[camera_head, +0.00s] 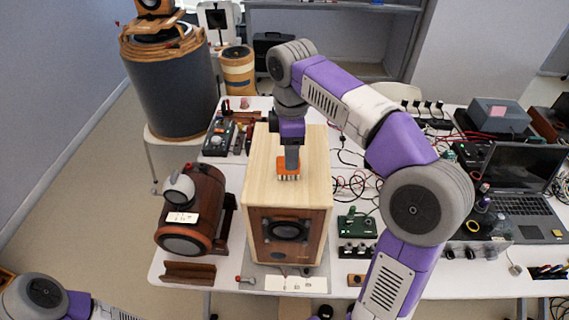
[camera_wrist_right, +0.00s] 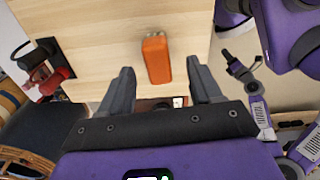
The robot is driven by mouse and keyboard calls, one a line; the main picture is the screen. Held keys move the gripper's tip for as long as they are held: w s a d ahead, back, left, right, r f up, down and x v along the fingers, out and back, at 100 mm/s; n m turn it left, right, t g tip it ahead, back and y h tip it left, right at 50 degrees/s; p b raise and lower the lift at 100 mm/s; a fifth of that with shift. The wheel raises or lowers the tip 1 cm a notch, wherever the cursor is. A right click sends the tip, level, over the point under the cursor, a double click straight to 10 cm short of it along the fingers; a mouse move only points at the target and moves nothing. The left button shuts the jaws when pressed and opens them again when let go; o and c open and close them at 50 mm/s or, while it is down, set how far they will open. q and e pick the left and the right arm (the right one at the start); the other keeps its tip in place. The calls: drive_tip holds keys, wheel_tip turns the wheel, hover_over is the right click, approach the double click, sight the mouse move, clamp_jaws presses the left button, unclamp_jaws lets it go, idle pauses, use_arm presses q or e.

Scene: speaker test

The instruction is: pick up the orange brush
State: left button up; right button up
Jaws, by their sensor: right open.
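The orange brush (camera_head: 289,168) lies on the pale wooden top of a large speaker (camera_head: 262,190) at the table's middle. Light bristles show along its near side in the head view. In the right wrist view the brush (camera_wrist_right: 157,60) is a long orange block. My right gripper (camera_head: 290,158) points down over the brush. Its two fingers (camera_wrist_right: 160,66) are apart, one on each side of the brush in the wrist view, with visible gaps. I cannot tell how far above the top they are. My left gripper (camera_wrist_right: 232,60) shows small in the wrist view; its jaws are unclear.
A brown rounded speaker (camera_head: 204,198) stands left of the large one. Cables, a green circuit board (camera_head: 357,226) and a laptop (camera_head: 515,175) lie to the right. A large dark drum-shaped speaker (camera_head: 172,88) stands at the back left.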

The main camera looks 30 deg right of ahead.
drive_tip(key=f, duration=0.1)
drive_tip(key=f+b, duration=0.1)
drive_tip(key=f, duration=0.3)
drive_tip(key=shift+w+a+b, duration=0.1)
drive_tip(key=shift+w+b, duration=0.2)
drive_tip(key=shift+b, duration=0.05)
drive_tip(key=shift+f, duration=0.15)
drive_tip(key=shift+s, duration=0.1)
drive_tip(key=shift+c, duration=0.3)
drive_tip(key=c, duration=1)
